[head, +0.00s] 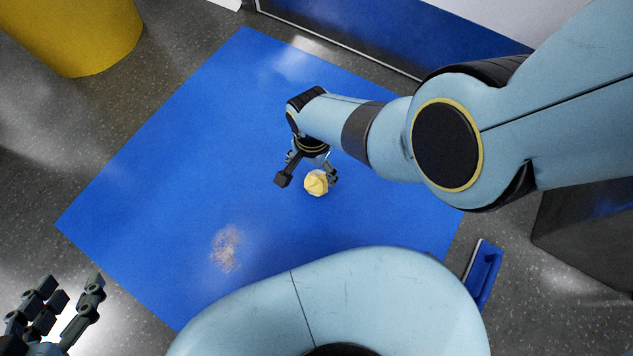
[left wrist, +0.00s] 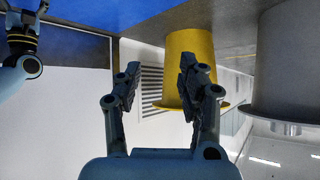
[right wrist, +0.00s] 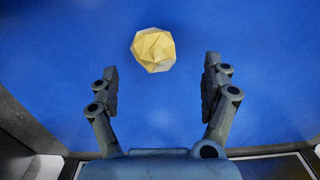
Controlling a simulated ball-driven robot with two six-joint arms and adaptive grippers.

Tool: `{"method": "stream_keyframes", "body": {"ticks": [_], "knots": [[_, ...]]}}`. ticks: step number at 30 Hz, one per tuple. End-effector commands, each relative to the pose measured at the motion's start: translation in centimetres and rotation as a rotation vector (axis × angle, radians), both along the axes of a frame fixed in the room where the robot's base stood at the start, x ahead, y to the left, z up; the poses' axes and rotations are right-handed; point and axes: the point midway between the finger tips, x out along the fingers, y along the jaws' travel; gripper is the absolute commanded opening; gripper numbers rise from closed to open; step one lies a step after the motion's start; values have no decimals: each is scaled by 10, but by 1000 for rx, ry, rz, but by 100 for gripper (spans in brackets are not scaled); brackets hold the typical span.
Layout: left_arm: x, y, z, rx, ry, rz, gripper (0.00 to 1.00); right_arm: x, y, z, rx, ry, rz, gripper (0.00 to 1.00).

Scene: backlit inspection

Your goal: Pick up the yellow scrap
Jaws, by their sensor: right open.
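The yellow scrap (head: 316,183) is a crumpled, faceted ball on the blue mat (head: 180,170). My right gripper (head: 308,178) is open and empty just above the mat at the scrap. In the right wrist view the scrap (right wrist: 153,50) shows whole, beyond the fingertips and a little left of the middle between the spread fingers (right wrist: 161,82). My left gripper (head: 73,290) is at the lower left, off the mat. In the left wrist view its fingers (left wrist: 160,85) are apart with nothing held.
A yellow bin (head: 70,30) stands at the upper left; it also shows in the left wrist view (left wrist: 188,65). A pale patch of crumbs (head: 226,248) lies on the mat. A blue and grey object (head: 484,275) lies at the mat's right edge.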

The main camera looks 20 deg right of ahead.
Motion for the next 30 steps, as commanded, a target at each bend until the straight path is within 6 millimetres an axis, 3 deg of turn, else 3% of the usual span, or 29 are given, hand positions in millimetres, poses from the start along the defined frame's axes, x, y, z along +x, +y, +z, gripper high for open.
{"method": "stream_keyframes", "body": {"ticks": [6, 17, 30], "knots": [[21, -5, 18, -4, -221, -22, 40, -2, -1, -22, 0, 4, 0, 81], [36, -8, 42, -6, -376, -39, 40, 0, -2, -30, 0, 0, 1, 81], [88, -17, 128, -7, -753, -83, 40, -2, -7, -50, 0, 2, 1, 81]]}}
